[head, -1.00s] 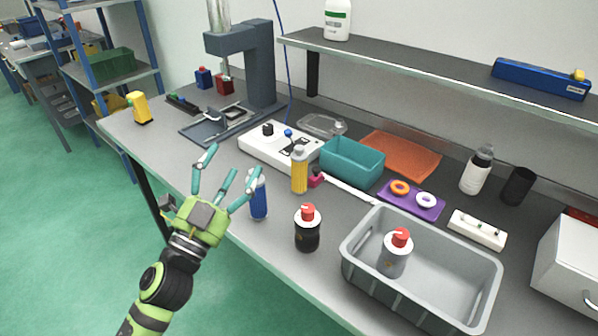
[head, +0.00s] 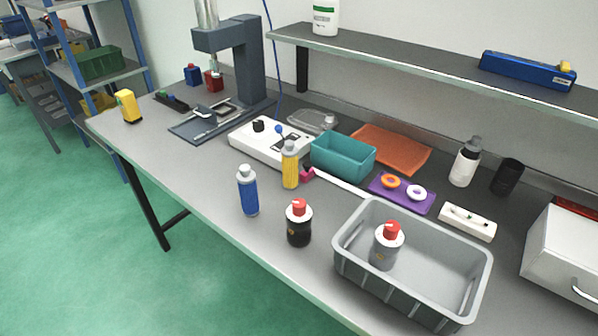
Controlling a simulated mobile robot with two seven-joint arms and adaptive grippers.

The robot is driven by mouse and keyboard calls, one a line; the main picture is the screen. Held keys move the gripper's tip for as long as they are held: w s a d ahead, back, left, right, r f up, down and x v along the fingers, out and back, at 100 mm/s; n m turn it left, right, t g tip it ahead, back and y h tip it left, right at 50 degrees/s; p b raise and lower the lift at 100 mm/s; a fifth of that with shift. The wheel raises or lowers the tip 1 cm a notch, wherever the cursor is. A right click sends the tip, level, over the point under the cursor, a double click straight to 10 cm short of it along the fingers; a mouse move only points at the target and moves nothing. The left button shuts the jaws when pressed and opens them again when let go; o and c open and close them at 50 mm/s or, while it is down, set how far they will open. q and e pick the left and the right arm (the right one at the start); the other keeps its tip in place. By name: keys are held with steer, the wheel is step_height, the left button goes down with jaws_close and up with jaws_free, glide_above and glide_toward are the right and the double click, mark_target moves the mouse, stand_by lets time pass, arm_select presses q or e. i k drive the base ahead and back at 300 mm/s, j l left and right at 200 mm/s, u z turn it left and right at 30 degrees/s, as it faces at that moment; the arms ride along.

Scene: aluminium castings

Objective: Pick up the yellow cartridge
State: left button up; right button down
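The yellow cartridge (head: 290,168) stands upright on the grey workbench in the head view, with a pale grey cap on top. It is in front of the white control box and to the left of the teal bin. A blue cartridge (head: 248,192) of similar shape stands to its front left. A small pink item (head: 307,173) sits close by its right side. Neither of my grippers is in view.
A black bottle with a red cap (head: 299,224) stands in front of the yellow cartridge. A grey crate (head: 345,262) holds a grey red-capped bottle (head: 386,246). The teal bin (head: 341,158), white control box (head: 262,146) and press (head: 243,62) stand behind.

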mark_target(290, 152)
steer(key=i+j+z, duration=0.15)
steer(key=j+z, duration=0.25)
steer(key=i+j+z, duration=0.1)
steer(key=j+z, duration=0.25)
steer(key=j, duration=0.15)
steer(key=j+z, duration=0.4)
steer(key=i+j, duration=0.05)
